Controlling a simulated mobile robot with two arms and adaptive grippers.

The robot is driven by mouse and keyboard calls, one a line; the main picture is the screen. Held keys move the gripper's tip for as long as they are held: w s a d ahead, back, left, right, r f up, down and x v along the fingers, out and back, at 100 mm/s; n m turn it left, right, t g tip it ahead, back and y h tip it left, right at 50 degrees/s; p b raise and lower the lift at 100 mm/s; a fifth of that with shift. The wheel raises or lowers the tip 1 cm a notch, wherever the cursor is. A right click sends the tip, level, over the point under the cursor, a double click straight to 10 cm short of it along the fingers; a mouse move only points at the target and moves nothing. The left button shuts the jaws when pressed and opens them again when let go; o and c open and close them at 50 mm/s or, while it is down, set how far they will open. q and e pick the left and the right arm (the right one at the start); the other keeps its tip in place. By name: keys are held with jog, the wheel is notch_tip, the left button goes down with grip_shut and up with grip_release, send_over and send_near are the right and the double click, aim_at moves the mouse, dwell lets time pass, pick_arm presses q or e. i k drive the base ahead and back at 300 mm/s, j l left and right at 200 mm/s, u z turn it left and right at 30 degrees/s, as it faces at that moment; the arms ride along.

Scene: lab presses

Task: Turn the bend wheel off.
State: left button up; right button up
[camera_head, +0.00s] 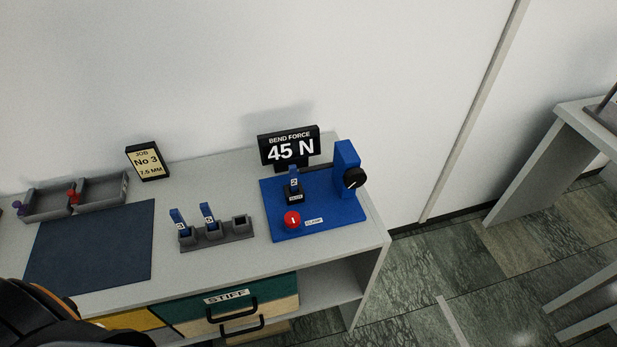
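The bend wheel, a black round knob (354,178), sits on the right side of a blue upright block (345,157) on a blue press base (318,227). A pale mark shows on its face. The display (290,148) behind it reads "BEND FORCE 45 N". A blue strip labelled 2 (294,180) stands upright in a small black holder (294,196) on the base. A red button (292,219) with a white mark is at the front, beside a small label. Neither gripper shows; only dark curved parts, likely my arm, fill the lower left corner.
A grey rack (213,238) holds two blue strips, with its right slot empty. A dark blue mat (90,248), a grey tray (77,198) and a job sign reading "No 3, 7.5 MM" (148,160) are to the left. A drawer marked "STIFF" (230,298) is below.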

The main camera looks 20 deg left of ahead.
aim_at(353, 179)
jog(key=i+l+u, duration=0.1)
jog(key=u, duration=0.35)
jog(key=i+l+u, duration=0.1)
jog(key=u, duration=0.3)
jog(key=l+u, duration=0.3)
jog(key=u, duration=0.15)
jog(key=l+u, duration=0.2)
jog(key=u, duration=0.25)
jog(key=l+u, duration=0.2)
jog(key=u, duration=0.25)
